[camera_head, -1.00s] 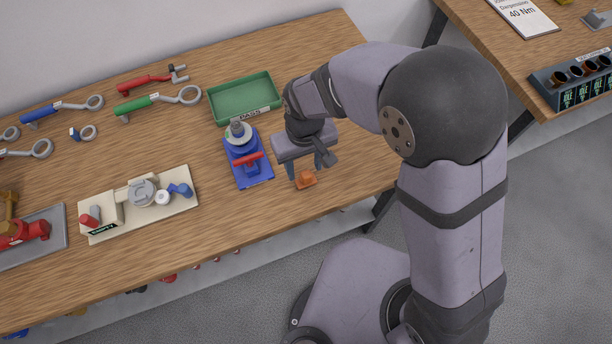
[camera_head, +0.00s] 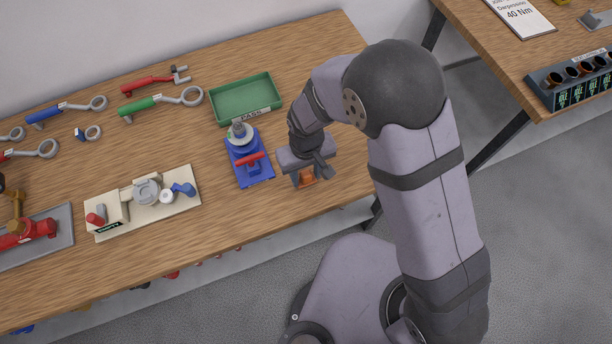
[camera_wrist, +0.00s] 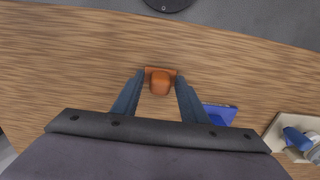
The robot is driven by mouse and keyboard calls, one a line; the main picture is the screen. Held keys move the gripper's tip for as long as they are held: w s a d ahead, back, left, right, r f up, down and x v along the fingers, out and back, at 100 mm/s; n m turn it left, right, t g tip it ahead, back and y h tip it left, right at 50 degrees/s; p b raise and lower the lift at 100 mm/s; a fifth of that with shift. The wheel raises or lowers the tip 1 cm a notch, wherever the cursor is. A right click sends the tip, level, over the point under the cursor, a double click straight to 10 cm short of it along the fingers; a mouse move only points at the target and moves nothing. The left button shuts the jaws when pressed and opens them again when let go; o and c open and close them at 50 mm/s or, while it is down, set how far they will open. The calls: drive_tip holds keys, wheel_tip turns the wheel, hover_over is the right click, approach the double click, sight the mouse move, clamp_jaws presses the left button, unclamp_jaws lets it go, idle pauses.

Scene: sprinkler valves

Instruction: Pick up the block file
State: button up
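The block file, a small orange-brown block (camera_wrist: 160,82), lies on the wooden table near its front edge. In the head view the block (camera_head: 306,177) is partly hidden by my gripper (camera_head: 307,180), which is right above or around it. In the wrist view my gripper's two blue-grey fingers (camera_wrist: 160,84) are apart, one on each side of the block, with wood showing between. I cannot tell exactly how far down the fingertips reach.
A blue vise-like fixture (camera_head: 249,170) with a red handle stands just left of my gripper. A green tray (camera_head: 247,113) lies behind. A cream board (camera_head: 130,231) with valve parts is further left. The table's front edge is close.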

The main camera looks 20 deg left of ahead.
sight(306, 173)
clamp_jaws()
drive_tip(key=shift+r, duration=0.15)
drive_tip(key=shift+r+b, duration=0.3)
drive_tip(key=shift+r, duration=0.25)
wheel_tip(306, 173, up, 9)
drive_tip(key=shift+f+b, duration=0.15)
drive_tip(key=shift+b, duration=1)
